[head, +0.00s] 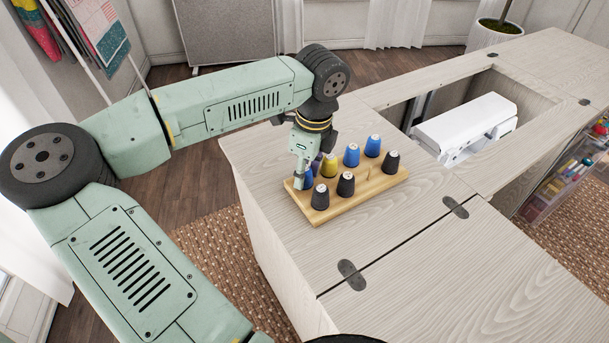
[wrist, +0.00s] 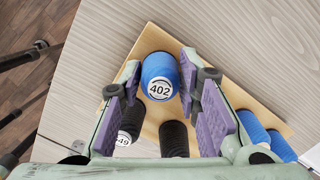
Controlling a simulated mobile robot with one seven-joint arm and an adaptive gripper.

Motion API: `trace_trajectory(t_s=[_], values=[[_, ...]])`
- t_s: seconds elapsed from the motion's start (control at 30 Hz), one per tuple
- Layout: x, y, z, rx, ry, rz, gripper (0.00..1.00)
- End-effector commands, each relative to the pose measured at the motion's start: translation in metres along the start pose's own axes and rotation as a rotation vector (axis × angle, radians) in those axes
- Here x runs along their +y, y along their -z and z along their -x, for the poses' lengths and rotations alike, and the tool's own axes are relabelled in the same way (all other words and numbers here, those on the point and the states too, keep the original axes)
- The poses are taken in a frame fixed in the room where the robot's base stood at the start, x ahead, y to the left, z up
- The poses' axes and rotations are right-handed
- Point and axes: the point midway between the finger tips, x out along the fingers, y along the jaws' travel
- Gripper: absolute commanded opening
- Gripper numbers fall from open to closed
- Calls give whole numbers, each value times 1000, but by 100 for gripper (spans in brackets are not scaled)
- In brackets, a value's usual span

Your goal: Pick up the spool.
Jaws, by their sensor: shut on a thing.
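The spool (wrist: 159,78) is blue with a white top marked 402. In the wrist view it stands between the purple pads of my gripper (wrist: 160,90), which is shut on it near the fingertips. In the head view, my gripper (head: 304,172) reaches down at the left end of the wooden spool board (head: 366,197), and the blue spool (head: 308,178) shows partly at its fingers. The spool's base and any gap to the board are hidden, so I cannot tell whether it is lifted.
Black spools (head: 346,185), a yellow spool (head: 330,167) and other blue spools (head: 351,156) stand close by on the board. A white sewing machine (head: 465,125) sits in the cabinet opening behind. The pale wooden top (head: 420,255) is clear in front.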

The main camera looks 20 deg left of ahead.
Motion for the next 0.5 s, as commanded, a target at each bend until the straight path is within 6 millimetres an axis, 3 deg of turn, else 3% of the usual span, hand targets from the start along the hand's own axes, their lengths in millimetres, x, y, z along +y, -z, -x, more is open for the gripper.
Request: trace_trajectory(t_s=[0.13, 0.37, 0.5], values=[[0, 0, 0, 0, 0, 0, 15], [0, 0, 1, 0, 1, 0, 15], [-1, -2, 14, -3, 2, 2, 15]])
